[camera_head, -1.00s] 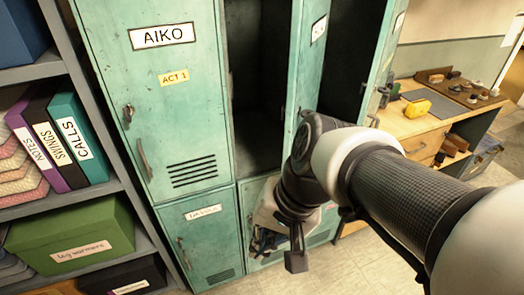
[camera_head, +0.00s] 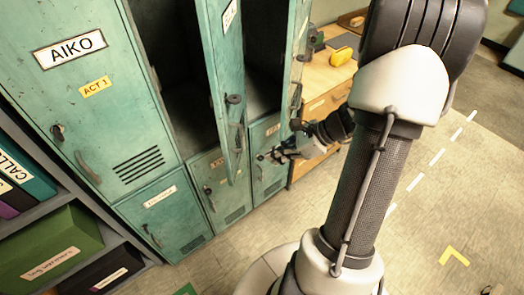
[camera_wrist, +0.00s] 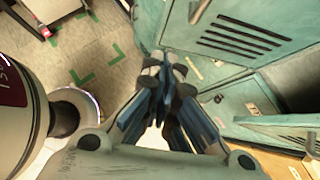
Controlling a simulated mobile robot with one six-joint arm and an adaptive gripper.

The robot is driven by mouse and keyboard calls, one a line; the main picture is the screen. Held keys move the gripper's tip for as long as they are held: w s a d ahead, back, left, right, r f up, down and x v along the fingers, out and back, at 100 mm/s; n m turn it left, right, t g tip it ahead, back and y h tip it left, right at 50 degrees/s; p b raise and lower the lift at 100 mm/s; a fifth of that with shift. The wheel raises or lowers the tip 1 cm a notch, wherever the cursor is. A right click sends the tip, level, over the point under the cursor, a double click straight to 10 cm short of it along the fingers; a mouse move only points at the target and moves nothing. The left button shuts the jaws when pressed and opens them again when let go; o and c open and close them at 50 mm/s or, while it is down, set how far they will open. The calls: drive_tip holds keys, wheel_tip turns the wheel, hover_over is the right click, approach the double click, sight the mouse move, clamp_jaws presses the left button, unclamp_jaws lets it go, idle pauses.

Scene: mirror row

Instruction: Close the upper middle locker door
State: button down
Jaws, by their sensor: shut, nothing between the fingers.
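The upper middle locker door (camera_head: 226,85) is teal and stands open, swung out toward me, in the head view. Its dark compartment (camera_head: 176,70) shows to its left. A handle and lock are on its outer face. My gripper (camera_head: 270,156) is shut and empty, to the right of this door's lower end and in front of the lower lockers. In the wrist view my gripper (camera_wrist: 166,88) has its fingers together. A teal door with vent slots (camera_wrist: 240,35) is close beyond them there; I cannot tell whether they touch it.
The shut AIKO locker (camera_head: 90,100) is at left. The upper right door (camera_head: 300,50) also stands open. Lower lockers (camera_head: 165,220) are shut. A shelf with a green box (camera_head: 50,245) is at lower left, a wooden bench (camera_head: 330,90) behind.

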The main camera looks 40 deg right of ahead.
drive_tip(key=b, duration=0.3)
approach(232, 170)
wheel_tip(232, 170, down, 3)
drive_tip(key=shift+w+a+r, duration=0.1)
drive_tip(key=shift+w+a, duration=0.4)
drive_tip(key=shift+a, duration=0.15)
drive_tip(key=shift+w+a+r, duration=0.1)
drive_tip(key=shift+w+a, duration=0.35)
drive_tip(key=shift+a, duration=0.2)
drive_tip(key=shift+w, duration=0.1)
